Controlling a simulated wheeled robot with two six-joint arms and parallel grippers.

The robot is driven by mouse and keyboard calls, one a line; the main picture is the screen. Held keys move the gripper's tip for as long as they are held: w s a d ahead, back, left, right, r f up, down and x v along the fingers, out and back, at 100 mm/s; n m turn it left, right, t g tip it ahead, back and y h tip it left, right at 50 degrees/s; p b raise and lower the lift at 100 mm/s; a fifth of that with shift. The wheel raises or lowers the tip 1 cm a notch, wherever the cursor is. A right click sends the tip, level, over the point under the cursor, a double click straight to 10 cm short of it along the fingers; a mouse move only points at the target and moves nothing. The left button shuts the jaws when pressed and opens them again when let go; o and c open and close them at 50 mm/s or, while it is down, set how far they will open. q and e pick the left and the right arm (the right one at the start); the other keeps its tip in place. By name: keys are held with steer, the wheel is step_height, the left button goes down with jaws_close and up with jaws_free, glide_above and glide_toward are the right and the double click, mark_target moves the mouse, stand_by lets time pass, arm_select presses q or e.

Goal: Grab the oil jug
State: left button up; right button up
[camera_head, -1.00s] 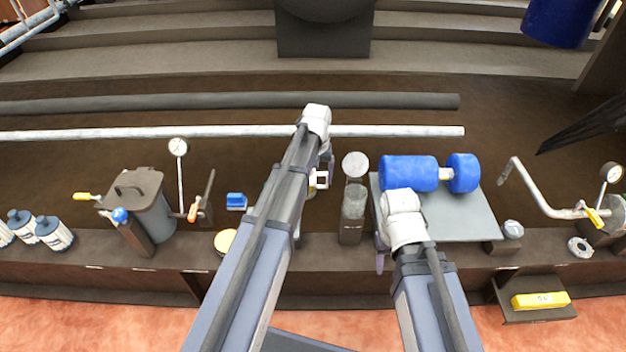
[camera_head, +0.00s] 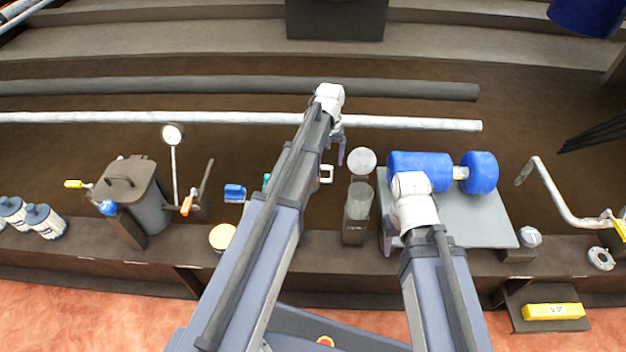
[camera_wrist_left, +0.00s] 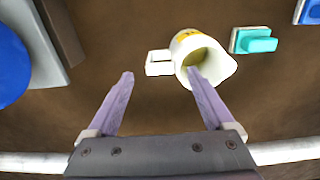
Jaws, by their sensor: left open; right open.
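The oil jug is white with a yellowish inside and shows in the left wrist view (camera_wrist_left: 190,55), its handle pointing left. In the head view only its handle (camera_head: 326,174) shows clearly; my left arm hides the rest. My left gripper (camera_wrist_left: 160,73) is open and empty. In the wrist view its fingertips lie either side of the handle, the right tip overlapping the jug's mouth. I cannot tell the remaining height gap. My right gripper (camera_head: 388,243) is largely hidden under its wrist, by the grey plate and blue roller.
A clear cylinder on a dark block (camera_head: 357,205) stands right of the jug. A teal block (camera_wrist_left: 258,42) and a blue block (camera_head: 235,192) lie on its other side. A blue roller (camera_head: 420,168) rests on a grey plate (camera_head: 480,222). A pale pipe (camera_head: 150,118) runs behind.

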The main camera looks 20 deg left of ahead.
mark_target(326, 180)
arm_select(q)
steer(key=shift+f+b, duration=1.45)
steer(key=shift+f, duration=0.5)
arm_select(e)
steer(key=shift+f, duration=2)
arm_select(q)
step_height(326, 180, down, 6)
steer(key=b, duration=0.6)
arm_select(e)
step_height(326, 180, down, 6)
steer(key=shift+f, duration=0.1)
arm_select(q)
jaws_close()
